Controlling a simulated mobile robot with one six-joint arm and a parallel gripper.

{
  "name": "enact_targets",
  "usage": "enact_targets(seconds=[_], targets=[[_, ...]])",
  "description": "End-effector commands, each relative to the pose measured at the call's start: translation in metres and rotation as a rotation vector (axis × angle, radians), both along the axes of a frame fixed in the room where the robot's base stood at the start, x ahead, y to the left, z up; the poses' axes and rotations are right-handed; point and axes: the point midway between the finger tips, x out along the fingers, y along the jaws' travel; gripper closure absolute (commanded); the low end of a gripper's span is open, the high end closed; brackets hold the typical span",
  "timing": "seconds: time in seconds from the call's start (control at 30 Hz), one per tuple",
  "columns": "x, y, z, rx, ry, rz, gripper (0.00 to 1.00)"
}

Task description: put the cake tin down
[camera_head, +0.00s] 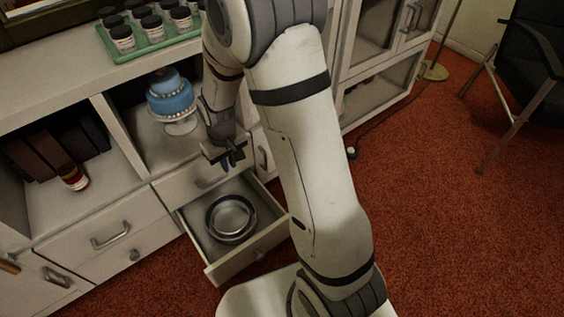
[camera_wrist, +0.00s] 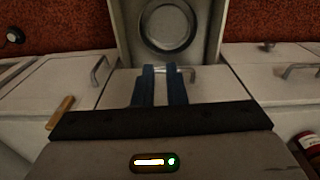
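The cake tin (camera_head: 231,218), a round dark-rimmed metal pan, lies flat in the open drawer (camera_head: 262,243). In the wrist view the tin (camera_wrist: 168,24) shows at the top, beyond my fingertips and apart from them. My gripper (camera_head: 232,163) is above the drawer, near the front of the cabinet. In the wrist view its two blue fingers (camera_wrist: 160,68) stand a little apart with nothing between them, so it is open and empty.
A blue tiered cake (camera_head: 172,97) stands on a white stand in the cabinet's open shelf, just left of my gripper. A green tray (camera_head: 150,45) of several jars sits on top. Books (camera_head: 50,155) and a red jar (camera_head: 74,178) are further left.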

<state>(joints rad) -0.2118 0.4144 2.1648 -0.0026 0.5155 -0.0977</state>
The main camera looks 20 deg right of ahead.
Motion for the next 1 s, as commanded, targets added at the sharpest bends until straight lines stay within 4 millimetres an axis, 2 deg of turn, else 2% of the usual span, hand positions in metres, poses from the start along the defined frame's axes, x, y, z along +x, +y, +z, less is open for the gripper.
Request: enact_targets(seconds=[0.03,0.1,0.3,0.4,0.6,0.7,1.0], targets=[[-0.009,-0.011,0.024,0.003,-0.013,-0.028,0.89],[-0.025,-0.024,0.049,0.005,-0.018,-0.064,0.89],[-0.079,-0.058,0.110,0.011,-0.034,-0.164,0.89],[-0.110,-0.071,0.133,0.012,-0.042,-0.212,0.89],[-0.159,-0.088,0.157,0.016,-0.051,-0.284,0.89],[-0.172,-0.089,0.161,0.016,-0.053,-0.303,0.89],[-0.178,-0.090,0.163,0.016,-0.051,-0.312,0.89]])
